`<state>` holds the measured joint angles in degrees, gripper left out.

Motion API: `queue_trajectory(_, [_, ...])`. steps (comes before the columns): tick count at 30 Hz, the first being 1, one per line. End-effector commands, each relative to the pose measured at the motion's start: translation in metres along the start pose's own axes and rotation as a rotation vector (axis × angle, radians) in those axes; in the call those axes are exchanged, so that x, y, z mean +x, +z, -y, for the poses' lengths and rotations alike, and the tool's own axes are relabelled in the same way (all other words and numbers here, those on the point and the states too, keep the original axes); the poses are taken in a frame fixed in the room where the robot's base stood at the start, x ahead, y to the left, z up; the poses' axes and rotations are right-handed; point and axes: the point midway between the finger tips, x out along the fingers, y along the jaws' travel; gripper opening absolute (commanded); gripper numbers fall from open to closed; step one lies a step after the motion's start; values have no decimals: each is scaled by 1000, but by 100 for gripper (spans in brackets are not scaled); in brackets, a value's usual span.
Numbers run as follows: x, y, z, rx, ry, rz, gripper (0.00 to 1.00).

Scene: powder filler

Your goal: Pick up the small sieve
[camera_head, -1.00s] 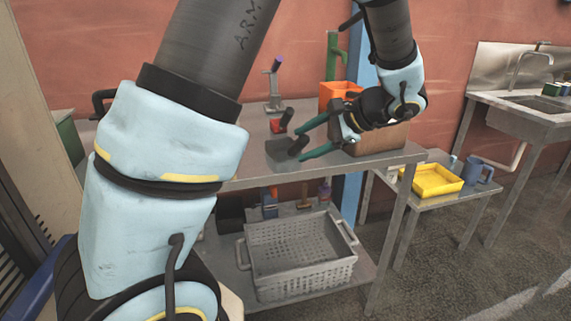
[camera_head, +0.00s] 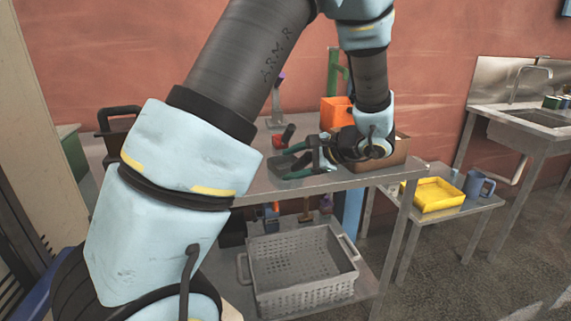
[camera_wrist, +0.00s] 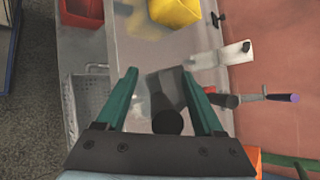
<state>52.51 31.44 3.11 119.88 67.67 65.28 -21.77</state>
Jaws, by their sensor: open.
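A grey flat-sided tool with a dark handle, which looks like the small sieve (camera_wrist: 163,88), lies on the upper metal shelf; its mesh cannot be made out. In the wrist view it sits between the two green fingers of my gripper (camera_wrist: 159,74), with its round black handle end (camera_wrist: 168,122) close to the palm. In the head view my gripper (camera_head: 290,163) is open, low over the shelf top, and its fingers partly hide the grey tool (camera_head: 281,166). I cannot tell whether the fingers touch it.
A red-and-black tool (camera_head: 283,139) stands close behind the fingers. An orange bin (camera_head: 334,112) and a brown box (camera_head: 398,153) are near my wrist. A grey basket (camera_head: 305,290) is on the lower shelf. A yellow tray (camera_head: 437,196) is on the side table.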

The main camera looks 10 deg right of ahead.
Motion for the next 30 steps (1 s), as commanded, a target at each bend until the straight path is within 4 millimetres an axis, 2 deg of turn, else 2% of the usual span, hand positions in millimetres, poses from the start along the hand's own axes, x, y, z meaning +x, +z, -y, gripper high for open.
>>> queue_trajectory(3, [16,2,1,2,1,3,69])
queue_trajectory(6, [22,2,0,0,1,0,69])
queue_trajectory(13, [24,1,0,0,0,-1,69])
queue_trajectory(30, [24,1,0,0,0,-1,6])
